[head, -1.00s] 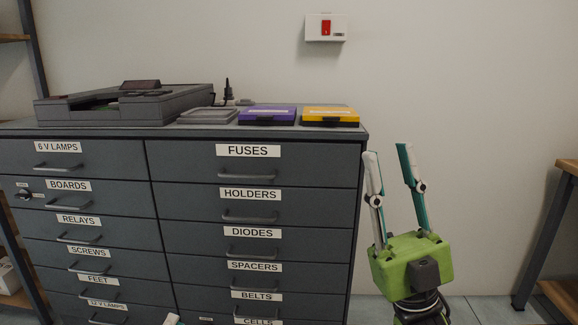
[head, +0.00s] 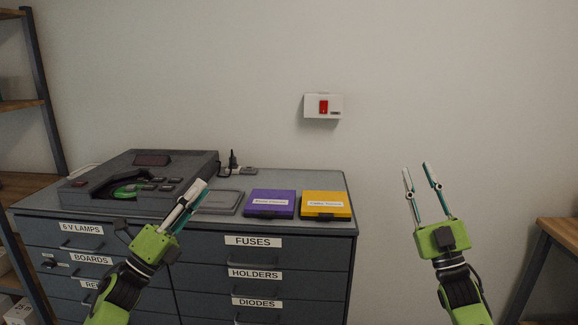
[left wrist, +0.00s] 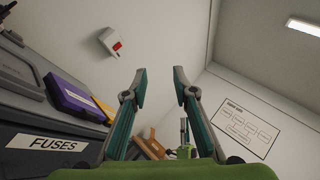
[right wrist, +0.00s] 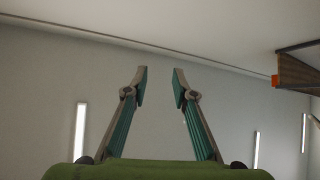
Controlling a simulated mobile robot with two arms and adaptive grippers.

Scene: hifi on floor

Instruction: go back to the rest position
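My left gripper (head: 193,203) is raised in front of the drawer cabinet, pointing up and to the right. In the left wrist view its fingers (left wrist: 160,82) stand apart with nothing between them. My right gripper (head: 419,174) is raised to the right of the cabinet, pointing up in front of the bare wall. In the right wrist view its fingers (right wrist: 160,80) are apart and empty.
The grey labelled drawer cabinet (head: 255,267) bears a grey hifi unit (head: 150,165), a grey tray (head: 222,203), a purple case (head: 270,204) and a yellow case (head: 326,206). A red wall switch (head: 323,107) hangs above. Wooden shelves (head: 22,106) stand left, a wooden table (head: 560,231) right.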

